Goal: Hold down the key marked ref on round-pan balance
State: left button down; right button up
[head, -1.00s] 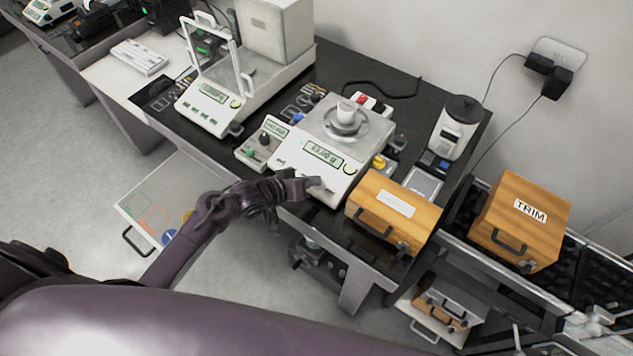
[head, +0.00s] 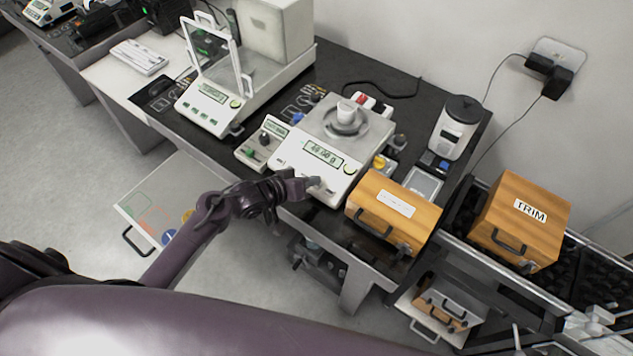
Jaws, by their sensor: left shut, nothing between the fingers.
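The round-pan balance (head: 284,161) is white, with a lit display (head: 324,153) on its sloped front and a round metal pan (head: 345,129) on top. A small white cup-like piece (head: 346,111) stands on the pan. My left gripper (head: 314,183) is shut and empty, with its fingertips at the lower front panel of this balance, over or on its keys. The fingers cover part of the key row. I cannot read the mark ref, and I cannot tell whether a key is pressed down. My right gripper is not in view.
A small control box (head: 262,146) sits left of the balance, and a balance with a glass shield (head: 207,107) stands farther left. A wooden case (head: 394,211) is close on the right.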

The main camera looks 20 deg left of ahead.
pick_arm(q)
jog(key=shift+f, duration=0.15)
jog(key=shift+w+f, duration=0.1)
jog(key=shift+f, duration=0.15)
jog(key=shift+f+b, duration=0.3)
jog(key=shift+f, duration=0.1)
dwell(1.5)
jog(key=shift+w, duration=0.1)
dwell(1.3)
jog(key=shift+r, duration=0.1)
dwell(0.4)
jog(key=shift+r+p, duration=0.6)
jog(key=shift+p, duration=0.3)
jog(key=shift+s+r, duration=0.1)
jog(key=shift+s, duration=0.15)
